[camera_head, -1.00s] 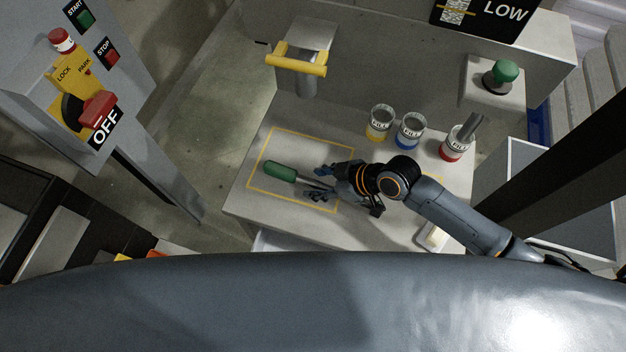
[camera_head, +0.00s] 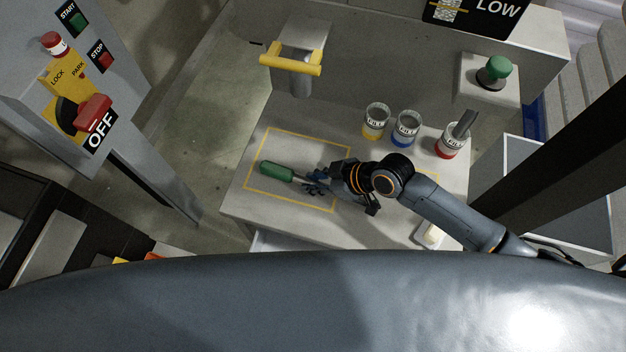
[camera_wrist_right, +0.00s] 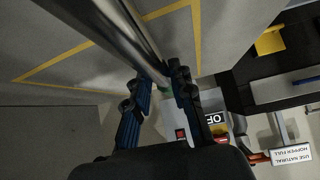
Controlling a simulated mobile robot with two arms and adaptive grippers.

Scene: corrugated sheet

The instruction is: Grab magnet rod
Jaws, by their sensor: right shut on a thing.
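The magnet rod (camera_head: 276,171) has a green handle and a metal shaft. It lies along the yellow-outlined rectangle on the grey table, handle to the left. My right gripper (camera_head: 315,183) is shut on its metal shaft, to the right of the handle. In the right wrist view the shiny shaft (camera_wrist_right: 130,35) runs between the blue-padded fingers of the gripper (camera_wrist_right: 166,88). I cannot tell whether the rod is lifted off the table. My left gripper is not in view.
Yellow, blue and red labelled cups (camera_head: 405,128) stand behind the arm; the red one holds a grey rod. A yellow handle (camera_head: 291,65) overhangs the table's back. A green button (camera_head: 495,71) is at right.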

